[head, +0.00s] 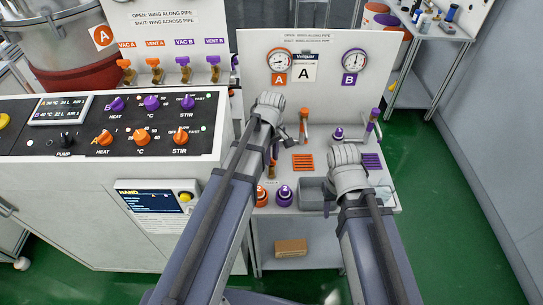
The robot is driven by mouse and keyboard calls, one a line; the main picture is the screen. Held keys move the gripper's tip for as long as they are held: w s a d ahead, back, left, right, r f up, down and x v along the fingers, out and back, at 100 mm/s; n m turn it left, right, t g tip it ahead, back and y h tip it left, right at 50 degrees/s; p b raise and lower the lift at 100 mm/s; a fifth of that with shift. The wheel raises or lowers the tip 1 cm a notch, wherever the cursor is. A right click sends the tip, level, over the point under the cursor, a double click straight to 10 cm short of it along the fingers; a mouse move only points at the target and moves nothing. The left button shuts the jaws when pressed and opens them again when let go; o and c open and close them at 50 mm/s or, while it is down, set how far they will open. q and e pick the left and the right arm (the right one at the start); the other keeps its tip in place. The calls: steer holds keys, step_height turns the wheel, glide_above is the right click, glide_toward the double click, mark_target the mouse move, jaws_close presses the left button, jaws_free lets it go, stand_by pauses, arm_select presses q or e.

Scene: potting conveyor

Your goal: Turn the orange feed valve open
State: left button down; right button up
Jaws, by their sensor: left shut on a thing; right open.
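My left gripper (274,130) is over the left part of the white bench, below the orange A gauge. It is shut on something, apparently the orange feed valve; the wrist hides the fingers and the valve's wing. A small brass part (272,170) shows just below the wrist, and I cannot tell which way the wing points. My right gripper (348,180) is open above the bench near the grey bin; its fingers are mostly hidden. A sign (307,36) on the backboard says open is wing along pipe, shut is wing across pipe.
An orange-topped upright piece (304,118) stands right of my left wrist, a purple one (373,118) farther right. Orange (261,196) and purple (284,195) round fittings sit at the bench front beside a grey bin (314,192). The control console (75,160) is left.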

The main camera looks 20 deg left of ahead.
arm_select(q)
steer(key=m, duration=0.4)
steer(key=shift+m, duration=2.1)
steer(key=c, duration=0.9)
jaws_free()
steer(key=shift+r, duration=0.15)
step_height(320, 180, up, 8)
steer(key=p, duration=0.8)
steer(key=shift+f, duration=0.2)
